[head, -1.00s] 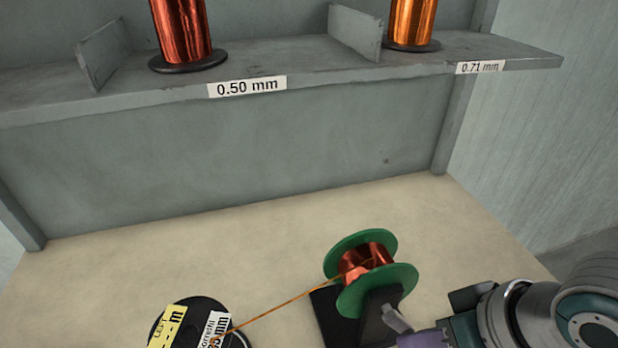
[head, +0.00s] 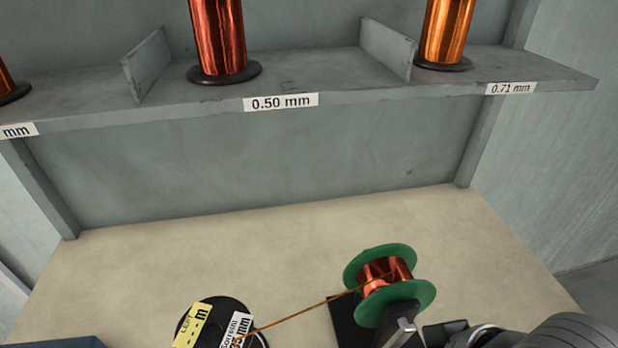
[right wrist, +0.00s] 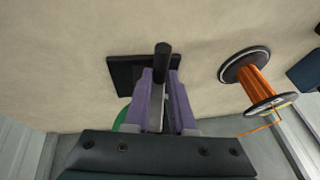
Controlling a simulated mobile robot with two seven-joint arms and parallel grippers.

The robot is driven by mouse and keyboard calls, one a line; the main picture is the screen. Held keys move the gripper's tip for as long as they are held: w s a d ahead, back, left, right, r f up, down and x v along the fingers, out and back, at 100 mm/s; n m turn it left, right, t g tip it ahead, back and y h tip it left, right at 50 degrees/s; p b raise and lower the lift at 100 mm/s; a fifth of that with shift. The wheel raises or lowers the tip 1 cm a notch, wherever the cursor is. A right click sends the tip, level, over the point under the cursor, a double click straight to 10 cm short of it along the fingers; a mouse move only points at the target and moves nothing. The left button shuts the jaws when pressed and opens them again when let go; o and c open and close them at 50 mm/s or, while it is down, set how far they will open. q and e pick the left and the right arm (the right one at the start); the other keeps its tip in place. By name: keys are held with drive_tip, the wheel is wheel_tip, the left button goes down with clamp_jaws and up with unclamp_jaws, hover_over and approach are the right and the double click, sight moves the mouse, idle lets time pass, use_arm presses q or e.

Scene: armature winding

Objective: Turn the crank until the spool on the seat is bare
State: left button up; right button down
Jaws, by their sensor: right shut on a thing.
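The supply spool with black flanges (head: 252,318) stands at the bottom of the head view with yellow and white labels on top. In the right wrist view its core still carries orange wire (right wrist: 257,84). A wire (head: 305,318) runs from it to the green-flanged bobbin (head: 412,298), which holds copper windings (head: 384,275) on a black stand (head: 346,325). The grey crank arm (head: 402,332) is beside the bobbin's near flange. My right gripper (right wrist: 162,88) has its purple fingers shut on the crank's black handle (right wrist: 162,50). My left gripper is not in view.
A grey shelf (head: 340,75) at the back holds a red-copper spool (head: 217,40) above a 0.50 mm label and an orange spool (head: 446,30) near a 0.71 mm label. A blue object (head: 55,343) shows at the bottom left. The bench between is clear.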

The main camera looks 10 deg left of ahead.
drive_tip(key=shift+s+a+r, duration=0.2)
drive_tip(key=shift+a, duration=0.2)
drive_tip(key=s+a+r+p, duration=0.1)
drive_tip(key=a+r+p, duration=0.2)
drive_tip(key=r+p, duration=0.35)
drive_tip(key=w+d+r+p, duration=0.2)
drive_tip(key=d+r+p, duration=0.2)
drive_tip(key=d+r, duration=0.1)
drive_tip(key=shift+d+f, duration=0.1)
